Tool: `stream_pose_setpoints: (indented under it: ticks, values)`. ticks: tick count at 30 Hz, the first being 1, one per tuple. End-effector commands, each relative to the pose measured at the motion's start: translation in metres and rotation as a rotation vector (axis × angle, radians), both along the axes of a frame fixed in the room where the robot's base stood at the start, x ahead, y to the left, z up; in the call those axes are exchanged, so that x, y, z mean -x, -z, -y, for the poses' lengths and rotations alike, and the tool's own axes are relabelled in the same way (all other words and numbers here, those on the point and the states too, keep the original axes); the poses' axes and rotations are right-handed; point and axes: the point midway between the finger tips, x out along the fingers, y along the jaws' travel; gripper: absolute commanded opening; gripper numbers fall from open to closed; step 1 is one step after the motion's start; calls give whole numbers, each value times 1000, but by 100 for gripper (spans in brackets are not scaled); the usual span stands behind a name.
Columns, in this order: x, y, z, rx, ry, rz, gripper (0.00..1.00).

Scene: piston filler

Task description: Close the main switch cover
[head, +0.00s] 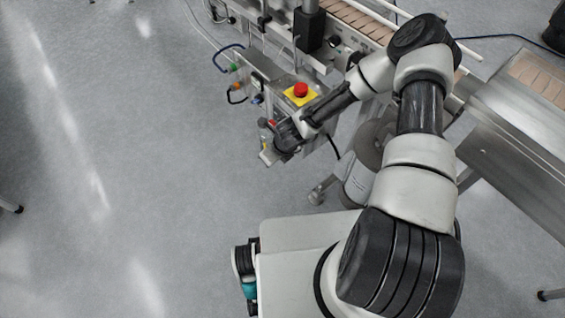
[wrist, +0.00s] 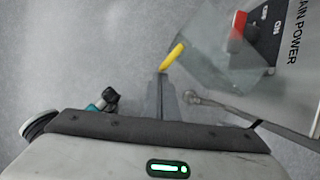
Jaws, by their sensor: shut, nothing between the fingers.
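The main switch cover (wrist: 212,68) is a clear flap in the wrist view. It stands out to the left of its panel, open, with a yellow strip (wrist: 172,56) at its left edge. The red main switch (wrist: 238,25) on a black plate shows partly behind it, beside the words "MAIN POWER". My gripper (wrist: 163,80) is shut and empty, its fingertips just below the yellow strip; I cannot tell whether they touch it. In the head view my gripper (head: 266,155) is by the control box's near end, where the cover is too small to make out clearly.
A red emergency stop button (head: 301,90) on a yellow base sits on the control box (head: 262,68). A conveyor (head: 357,22) runs behind it. A metal-topped table (head: 520,125) stands at the right.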

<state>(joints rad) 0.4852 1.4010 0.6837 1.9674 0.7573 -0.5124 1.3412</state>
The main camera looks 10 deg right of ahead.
Motion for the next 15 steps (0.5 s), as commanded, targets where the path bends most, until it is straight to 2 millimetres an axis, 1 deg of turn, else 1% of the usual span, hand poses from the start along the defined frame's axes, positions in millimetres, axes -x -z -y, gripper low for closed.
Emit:
stream_pose_setpoints:
  ticks: [1,6,15]
  values:
    - [-4,1,-7,-1,44,0,0]
    - [-20,1,-24,-1,203,2,0]
    - [-54,0,-47,0,491,2,0]
